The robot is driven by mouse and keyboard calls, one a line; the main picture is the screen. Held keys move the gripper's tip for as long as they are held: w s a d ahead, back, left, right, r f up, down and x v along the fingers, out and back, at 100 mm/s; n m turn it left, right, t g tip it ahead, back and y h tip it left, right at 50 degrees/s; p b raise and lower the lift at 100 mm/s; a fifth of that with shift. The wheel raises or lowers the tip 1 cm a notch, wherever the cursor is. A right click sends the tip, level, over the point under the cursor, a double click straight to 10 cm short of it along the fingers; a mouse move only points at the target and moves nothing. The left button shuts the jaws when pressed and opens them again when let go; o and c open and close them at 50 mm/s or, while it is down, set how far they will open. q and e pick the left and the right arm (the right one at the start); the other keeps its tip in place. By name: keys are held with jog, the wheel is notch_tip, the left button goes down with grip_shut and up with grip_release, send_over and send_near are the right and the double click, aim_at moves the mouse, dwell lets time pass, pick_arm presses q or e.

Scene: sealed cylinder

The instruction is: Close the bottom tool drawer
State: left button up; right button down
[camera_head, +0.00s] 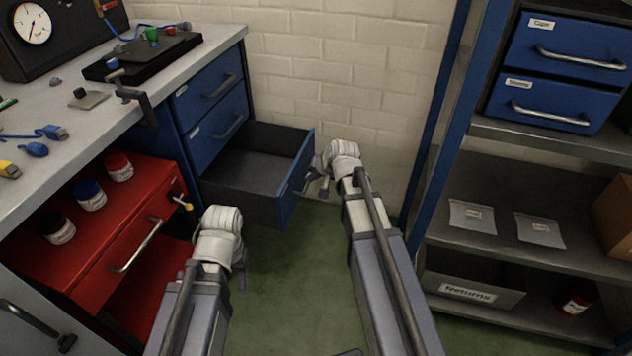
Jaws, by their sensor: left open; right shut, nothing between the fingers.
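The bottom tool drawer (240,205) is pulled out from the blue cabinet under the workbench. Its inside is dark grey and looks empty, and its blue front faces right. My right gripper (310,182) is shut and empty, close beside the outer side of the drawer front; I cannot tell whether it touches. My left gripper (242,279) is open, low in front of the drawer, its fingers mostly hidden behind its wrist. Two blue drawers, the upper (208,91) and the middle (217,131), are closed above the open one.
A red cabinet (85,250) with several jars on it stands at the left, under the workbench (60,105). A shelf rack (550,155) with blue drawers, bags and a Returns bin (470,290) stands at the right. Green floor (285,300) is clear between my arms.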

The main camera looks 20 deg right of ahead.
aim_at(292, 179)
pick_arm(q)
jog(key=shift+f+b, duration=0.5)
jog(key=shift+f, duration=0.55)
pick_arm(e)
jog(key=shift+w+a+f, duration=0.35)
jog(key=shift+w+a, duration=0.25)
jog(key=shift+a, duration=0.05)
jog(key=shift+w+a+f, duration=0.3)
jog(key=shift+w+a, duration=0.3)
jog(key=shift+w, duration=0.05)
jog(key=shift+w+a+f, duration=0.35)
jog(key=shift+w+a, duration=0.25)
jog(key=shift+a, duration=0.05)
jog(key=w+a, duration=0.6)
jog(key=a, duration=0.3)
jog(key=w+a, duration=0.7)
jog(key=a, duration=0.3)
jog(key=shift+a, duration=0.1)
